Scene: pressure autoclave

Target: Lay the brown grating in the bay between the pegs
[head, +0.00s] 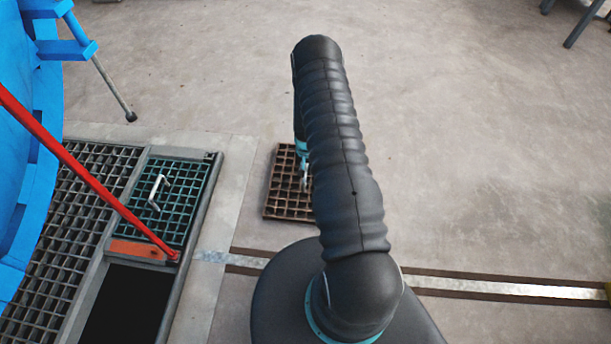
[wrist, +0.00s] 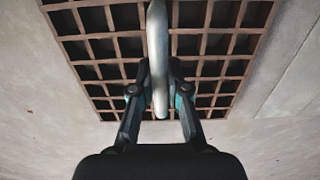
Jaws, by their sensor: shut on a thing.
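The brown grating (head: 282,205) is at the middle of the head view, right of the floor frame and partly hidden by my arm. It fills the upper part of the wrist view (wrist: 215,45), with a pale metal handle (wrist: 158,60) on it. My gripper (wrist: 158,92) is shut on that handle; in the head view the gripper (head: 304,178) shows only in part beside my arm. Whether the grating rests on the floor or is lifted is hard to tell. A dark, open rectangular bay (head: 122,305) lies at lower left. I cannot make out pegs.
A teal grating (head: 178,200) with a white handle sits in the frame beyond the dark bay, with an orange strip (head: 137,250) between them. A red bar (head: 85,170) slants over the frame. Blue machinery (head: 30,150) stands at left. Concrete floor (head: 480,150) is clear at right.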

